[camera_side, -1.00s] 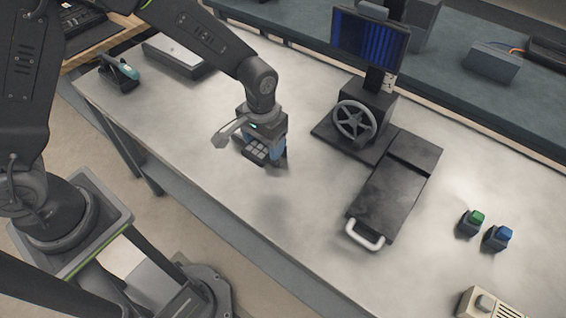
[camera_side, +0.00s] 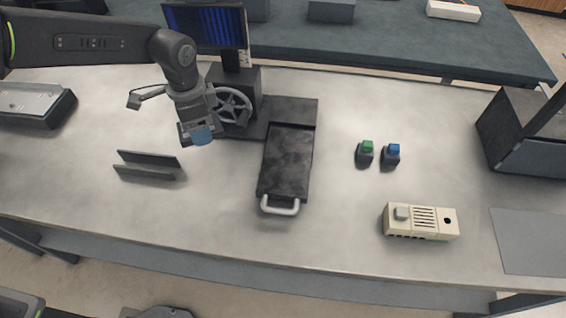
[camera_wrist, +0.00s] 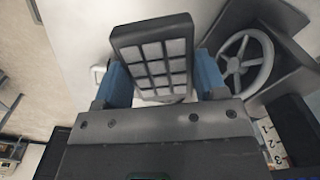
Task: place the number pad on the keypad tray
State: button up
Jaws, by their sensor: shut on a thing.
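My gripper (camera_side: 198,134) hangs above the bench, left of the console's wheel. Its blue fingers are shut on the number pad, which shows clearly in the wrist view (camera_wrist: 152,58). The pad is a dark slab with rows of pale keys, held tilted between the two fingers; its lower end is hidden by the gripper body. In the side view the pad is mostly hidden at the gripper. A dark flat tray (camera_side: 286,165) with a pale handle, which seems to be the keypad tray, lies to the right of my gripper. The pad is apart from it.
An empty two-walled stand (camera_side: 148,164) is below left of my gripper. The wheel (camera_side: 231,107) and screen (camera_side: 206,25) stand close by. Green (camera_side: 366,150) and blue (camera_side: 392,152) buttons and a beige box (camera_side: 421,221) are right of the tray.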

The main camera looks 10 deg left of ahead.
jog(key=d+r+m, duration=0.1)
jog(key=d+m, duration=0.4)
jog(key=d, duration=0.2)
send_over(284, 176)
jog(key=shift+m, duration=0.4)
notch_tip(284, 176, down, 7)
jog(key=shift+r, duration=0.2)
jog(key=shift+f, duration=2)
jog(key=shift+f, duration=0.15)
jog(key=o, duration=0.7)
jog(key=shift+c, duration=0.2)
notch_tip(284, 176, up, 12)
jog(key=shift+r, duration=0.2)
